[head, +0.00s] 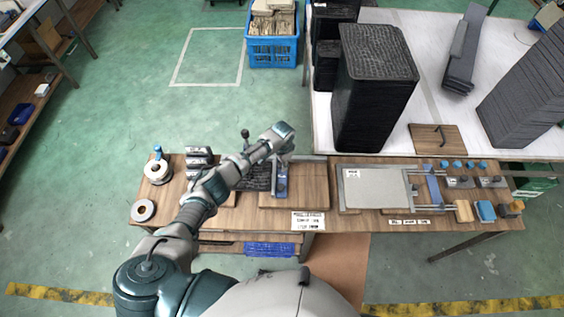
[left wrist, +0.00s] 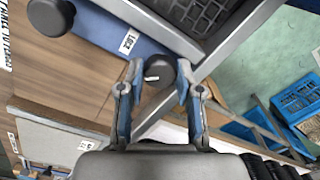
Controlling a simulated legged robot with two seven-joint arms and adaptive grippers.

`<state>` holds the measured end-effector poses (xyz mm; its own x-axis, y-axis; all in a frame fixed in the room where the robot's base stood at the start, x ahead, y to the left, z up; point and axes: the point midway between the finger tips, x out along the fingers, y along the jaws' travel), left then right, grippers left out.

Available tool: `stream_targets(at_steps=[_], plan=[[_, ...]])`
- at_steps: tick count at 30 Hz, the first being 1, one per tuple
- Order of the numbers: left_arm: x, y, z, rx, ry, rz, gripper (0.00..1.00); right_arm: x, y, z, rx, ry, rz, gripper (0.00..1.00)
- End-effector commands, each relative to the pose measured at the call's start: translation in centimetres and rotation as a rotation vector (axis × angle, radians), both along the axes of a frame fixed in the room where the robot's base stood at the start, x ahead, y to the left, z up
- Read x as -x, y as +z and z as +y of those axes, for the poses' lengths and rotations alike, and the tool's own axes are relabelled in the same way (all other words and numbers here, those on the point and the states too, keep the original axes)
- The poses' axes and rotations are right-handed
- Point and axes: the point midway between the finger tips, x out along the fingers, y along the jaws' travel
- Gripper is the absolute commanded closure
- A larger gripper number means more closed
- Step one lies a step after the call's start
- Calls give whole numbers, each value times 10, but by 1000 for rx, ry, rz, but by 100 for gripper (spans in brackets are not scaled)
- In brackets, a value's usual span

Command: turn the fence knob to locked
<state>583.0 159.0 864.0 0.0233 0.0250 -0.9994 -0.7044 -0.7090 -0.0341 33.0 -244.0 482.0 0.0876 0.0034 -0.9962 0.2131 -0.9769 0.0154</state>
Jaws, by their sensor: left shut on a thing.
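The fence (head: 281,183) is a blue bar on the wooden workbench; it also shows in the left wrist view (left wrist: 160,45). The fence knob (left wrist: 158,73) is a round dark knob with a short white mark, beside the fence. A small white label that seems to read LOCK (left wrist: 128,42) sits on the blue bar, up and left of the knob. My left gripper (left wrist: 159,80) has one blue-grey finger on each side of the knob and is shut on it. In the head view, my left gripper (head: 280,158) is above the fence; its fingertips and the knob are hard to make out. My right gripper is not in view.
A black ball knob (head: 245,133) stands up left of the gripper; a dark knob (left wrist: 50,17) shows at the wrist view's upper left. A grey panel (head: 376,188) lies to the right. Tall dark stacks (head: 375,85) stand behind. A blue crate (head: 273,50) is on the floor.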

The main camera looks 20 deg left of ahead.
Motion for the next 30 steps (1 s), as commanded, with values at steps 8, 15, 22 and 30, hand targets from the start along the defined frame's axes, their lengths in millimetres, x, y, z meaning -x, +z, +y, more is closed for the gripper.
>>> stream_targets(at_steps=[8, 15, 22, 30], plan=[[0, 0, 1, 0, -259, 0, 100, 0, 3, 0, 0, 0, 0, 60], [-1, 0, 2, -1, -465, -1, 100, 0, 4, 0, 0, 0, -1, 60], [-1, 0, 2, -2, -611, -2, 100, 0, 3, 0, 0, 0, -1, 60], [-1, 1, 2, -2, -702, -2, 100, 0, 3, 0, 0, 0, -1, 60]])
